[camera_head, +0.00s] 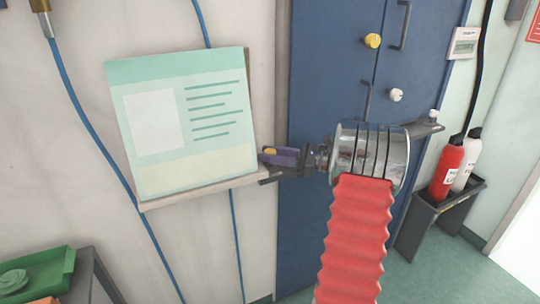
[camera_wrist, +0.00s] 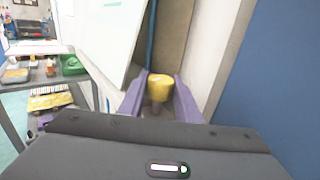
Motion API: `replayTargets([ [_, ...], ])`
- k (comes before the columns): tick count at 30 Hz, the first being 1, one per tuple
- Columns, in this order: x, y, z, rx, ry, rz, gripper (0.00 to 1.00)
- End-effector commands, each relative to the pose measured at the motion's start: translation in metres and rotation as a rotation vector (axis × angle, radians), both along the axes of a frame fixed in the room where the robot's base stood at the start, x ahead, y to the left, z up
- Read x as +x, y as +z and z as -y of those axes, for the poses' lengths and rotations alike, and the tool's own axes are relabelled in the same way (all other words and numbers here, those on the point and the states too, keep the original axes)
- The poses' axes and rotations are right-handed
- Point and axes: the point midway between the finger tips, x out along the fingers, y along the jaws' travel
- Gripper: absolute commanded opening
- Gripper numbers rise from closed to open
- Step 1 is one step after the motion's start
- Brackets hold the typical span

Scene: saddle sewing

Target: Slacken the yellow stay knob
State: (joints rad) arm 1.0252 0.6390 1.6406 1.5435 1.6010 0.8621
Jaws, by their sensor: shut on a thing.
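A yellow knob (camera_head: 269,151) sits between the purple fingers of my gripper (camera_head: 272,156), beside the lower right corner of the pale green board. In the wrist view the yellow knob (camera_wrist: 157,88) shows its rounded top above a darker stem, with one purple finger on each side of it. My gripper (camera_wrist: 158,98) is shut on this knob. The fingers hide part of the knob and what it is fixed to. A second yellow knob (camera_head: 372,41) is on the blue cabinet, apart from my gripper.
The tilted board (camera_head: 185,165) rests on a narrow ledge (camera_head: 205,190) left of my gripper. The blue cabinet (camera_head: 325,60) stands behind my arm and has a white knob (camera_head: 396,95). A red extinguisher (camera_head: 446,172) stands at right. A green tray (camera_head: 40,275) is lower left.

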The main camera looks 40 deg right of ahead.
Motion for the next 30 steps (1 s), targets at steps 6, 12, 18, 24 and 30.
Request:
replayTargets([
  [6,0.0010,0.0005,-0.0016,0.001,0.077,0.001,0.08],
  [12,0.0009,0.0008,-0.0021,0.001,0.099,0.002,0.08],
  [18,0.0010,0.0011,-0.0022,0.001,0.101,0.003,0.08],
  [24,0.0011,0.0013,-0.0022,0.001,0.100,0.003,0.35],
  [30,0.0008,0.0008,-0.0012,0.000,0.097,0.002,0.49],
])
